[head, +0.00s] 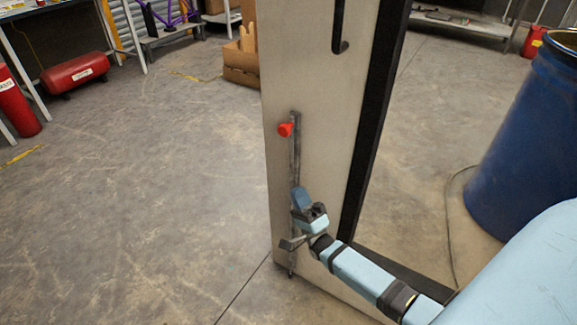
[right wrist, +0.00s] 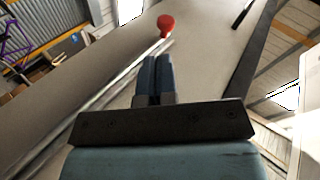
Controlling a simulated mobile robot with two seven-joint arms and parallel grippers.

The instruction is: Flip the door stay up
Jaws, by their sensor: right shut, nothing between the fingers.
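The door stay is a thin grey metal bar (head: 295,155) running upright along the lower part of a beige door (head: 330,120). A red knob (head: 286,129) sits near its upper end. The bar's lower end is close to the floor. In the right wrist view the bar (right wrist: 95,102) runs diagonally and the red knob (right wrist: 166,24) lies just beyond my fingertips. My right gripper (head: 298,192) is shut and empty, pointing up along the bar below the knob. Its blue fingers (right wrist: 156,72) are together; I cannot tell whether they touch the bar. My left gripper is not in view.
A black handle (head: 340,45) is higher on the door. A blue drum (head: 530,135) stands at the right, with a cable on the floor beside it. Cardboard boxes (head: 241,62) are behind the door. The concrete floor left of the door is clear.

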